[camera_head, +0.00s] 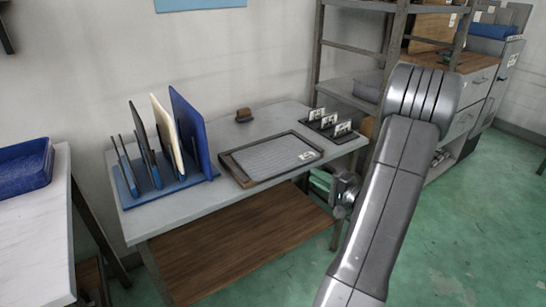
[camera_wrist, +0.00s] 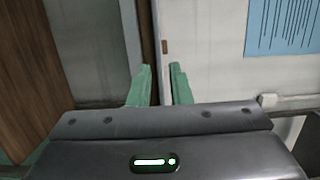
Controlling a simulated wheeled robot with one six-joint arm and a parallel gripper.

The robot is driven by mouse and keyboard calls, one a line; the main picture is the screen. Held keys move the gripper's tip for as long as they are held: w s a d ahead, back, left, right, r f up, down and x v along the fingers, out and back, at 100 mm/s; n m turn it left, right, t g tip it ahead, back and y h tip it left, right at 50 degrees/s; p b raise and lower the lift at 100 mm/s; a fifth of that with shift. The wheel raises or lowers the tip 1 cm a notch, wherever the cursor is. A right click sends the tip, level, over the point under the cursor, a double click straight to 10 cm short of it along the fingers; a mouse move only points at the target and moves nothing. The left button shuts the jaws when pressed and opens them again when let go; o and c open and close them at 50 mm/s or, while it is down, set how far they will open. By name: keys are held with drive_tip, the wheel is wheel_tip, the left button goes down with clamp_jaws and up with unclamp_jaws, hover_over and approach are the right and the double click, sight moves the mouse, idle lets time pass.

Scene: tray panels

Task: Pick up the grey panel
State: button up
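A blue rack (camera_head: 168,188) stands on the left of the white table. It holds upright panels: a dark grey one (camera_head: 141,132) at the left, a cream one (camera_head: 166,135) and a blue one (camera_head: 190,128). A flat grey ribbed surface (camera_head: 270,158) lies in a dark-framed tray (camera_head: 238,172) right of the rack. I cannot tell for sure which is the task's panel. My gripper (camera_wrist: 162,72) shows two green fingers apart, with nothing between them. In the head view it is mostly hidden by my arm, right of the table and away from the panels.
Small card holders (camera_head: 332,127) stand at the table's back right, and a brown block (camera_head: 244,115) at the back. A blue bin (camera_head: 24,168) sits on another table at left. A metal shelf frame (camera_head: 393,50) rises behind my arm. The table's front strip is clear.

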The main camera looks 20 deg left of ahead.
drive_tip(key=shift+s+x, duration=0.2)
drive_tip(key=shift+x, duration=3.65)
drive_tip(key=shift+a+f, duration=0.1)
drive_tip(key=shift+f, duration=0.1)
clamp_jaws()
